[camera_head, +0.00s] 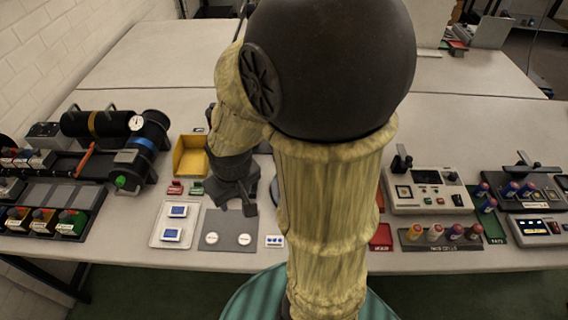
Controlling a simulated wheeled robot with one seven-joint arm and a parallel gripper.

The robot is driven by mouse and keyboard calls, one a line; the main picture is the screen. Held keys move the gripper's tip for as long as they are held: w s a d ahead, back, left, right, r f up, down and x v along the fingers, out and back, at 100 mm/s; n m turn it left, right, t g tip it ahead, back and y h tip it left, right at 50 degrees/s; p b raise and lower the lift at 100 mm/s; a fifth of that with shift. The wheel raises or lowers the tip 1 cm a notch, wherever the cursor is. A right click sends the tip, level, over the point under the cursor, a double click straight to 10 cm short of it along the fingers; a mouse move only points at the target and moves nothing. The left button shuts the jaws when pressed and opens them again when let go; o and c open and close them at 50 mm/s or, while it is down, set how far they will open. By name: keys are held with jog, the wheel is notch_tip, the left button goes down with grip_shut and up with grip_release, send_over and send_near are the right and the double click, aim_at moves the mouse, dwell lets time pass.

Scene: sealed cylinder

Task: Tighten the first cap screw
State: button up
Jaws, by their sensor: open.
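My gripper (236,198) is dark and points down over the table, left of the middle, above the back of a grey mat (228,234). It is open; one finger shows clearly, and I see nothing between the jaws. A black cylinder (98,124) with a yellow band lies at the back left. A second black cylinder body (152,135), with a blue band, a white round gauge and a green spot, is beside it. I cannot make out any cap screw; it is too small or hidden behind my arm.
A yellow bin (190,158) stands just left of my gripper. A pale tray (173,224) holds two blue-and-white items. Racks crowd the far left. A control box (428,196) and a rack of coloured cells (440,235) stand right. My arm hides the table's middle.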

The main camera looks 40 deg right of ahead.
jog(key=w+d+n+g+p, duration=0.1)
jog(key=w+d+n+p, duration=0.4)
jog(key=d+n, duration=0.4)
jog(key=w+d+n+g+p, duration=0.1)
jog(key=w+d+n+p, duration=0.3)
jog(key=w+d+n, duration=0.4)
jog(key=d+n, duration=0.2)
jog(key=d, duration=0.4)
jog(key=shift+w+d+p, duration=0.15)
jog(key=shift+p, duration=0.25)
notch_tip(320, 180, down, 17)
jog(key=p, duration=0.3)
jog(key=shift+f, duration=0.2)
jog(key=c, duration=1)
